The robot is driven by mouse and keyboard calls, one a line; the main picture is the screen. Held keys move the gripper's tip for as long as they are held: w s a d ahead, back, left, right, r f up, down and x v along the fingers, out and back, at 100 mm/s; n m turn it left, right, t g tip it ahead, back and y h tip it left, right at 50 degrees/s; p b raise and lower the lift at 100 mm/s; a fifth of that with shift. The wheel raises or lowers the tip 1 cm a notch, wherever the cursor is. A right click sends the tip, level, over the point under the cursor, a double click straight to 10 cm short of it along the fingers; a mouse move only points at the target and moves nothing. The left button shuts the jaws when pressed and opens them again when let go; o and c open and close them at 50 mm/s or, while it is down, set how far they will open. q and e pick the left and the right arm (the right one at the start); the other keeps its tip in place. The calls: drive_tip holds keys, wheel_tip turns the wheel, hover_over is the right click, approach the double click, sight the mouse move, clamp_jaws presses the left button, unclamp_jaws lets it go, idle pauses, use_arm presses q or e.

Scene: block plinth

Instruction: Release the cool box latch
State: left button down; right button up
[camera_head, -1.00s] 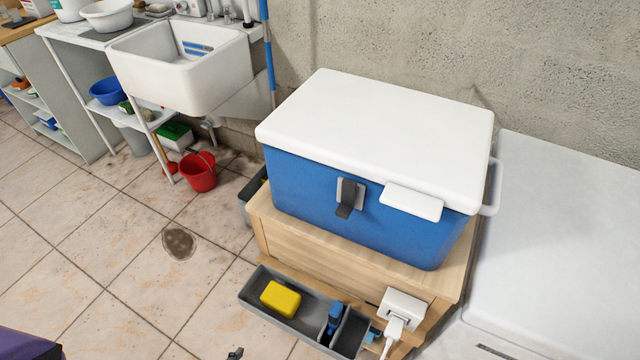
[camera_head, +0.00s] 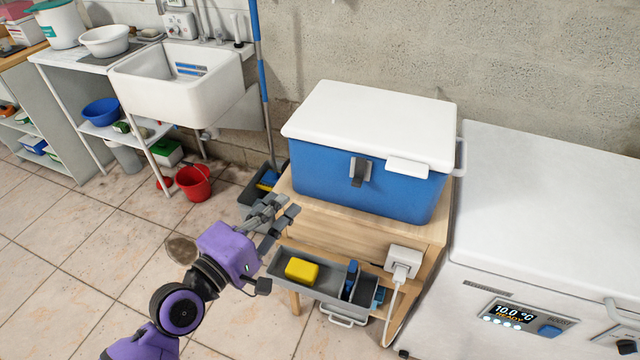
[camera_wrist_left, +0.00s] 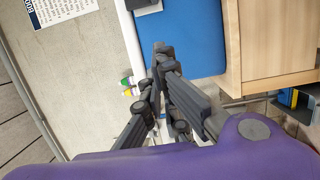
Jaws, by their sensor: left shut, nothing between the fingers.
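The cool box (camera_head: 325,182) is blue with a white lid (camera_head: 370,115) and stands on a wooden plinth; the lid lies flat on it. Its dark grey latch (camera_head: 358,172) hangs on the front face, left of a white tab on the lid. In the left wrist view the blue body (camera_wrist_left: 198,40) lies beyond my fingers, and a dark piece at the top edge (camera_wrist_left: 146,5) is probably the latch. My left gripper (camera_head: 284,212) is shut and empty, left of and lower than the latch, apart from it.
A grey tray (camera_head: 292,265) with a yellow block (camera_head: 301,270) sits at the plinth's front, beside a white plug and cable (camera_head: 401,270). A white appliance (camera_head: 540,220) with a display stands on the right. A red bucket (camera_head: 194,183) and sink (camera_head: 180,95) are at the left.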

sight(359, 173)
use_arm(q)
drive_tip(key=shift+w, duration=0.2)
use_arm(e)
drive_tip(key=shift+w+d+r, duration=0.1)
drive_tip(key=shift+w+r, duration=0.15)
drive_tip(key=shift+w, duration=0.3)
use_arm(q)
drive_tip(key=p+x, duration=0.1)
drive_tip(key=x, duration=0.9)
drive_tip(key=shift+s+d+r, duration=0.1)
drive_tip(key=d, duration=0.1)
drive_tip(key=s+d+p, duration=0.1)
drive_tip(key=d, duration=0.1)
drive_tip(key=shift+d+p, duration=0.3)
drive_tip(key=shift+d, duration=0.1)
use_arm(e)
wheel_tip(359, 173, up, 2)
drive_tip(key=shift+r, duration=0.25)
use_arm(q)
drive_tip(key=shift+s+f+n, duration=0.1)
drive_tip(key=shift+f+n, duration=0.2)
drive_tip(key=shift+f, duration=0.05)
use_arm(e)
drive_tip(key=shift+w+f+t, duration=0.1)
drive_tip(key=shift+w+t, duration=0.2)
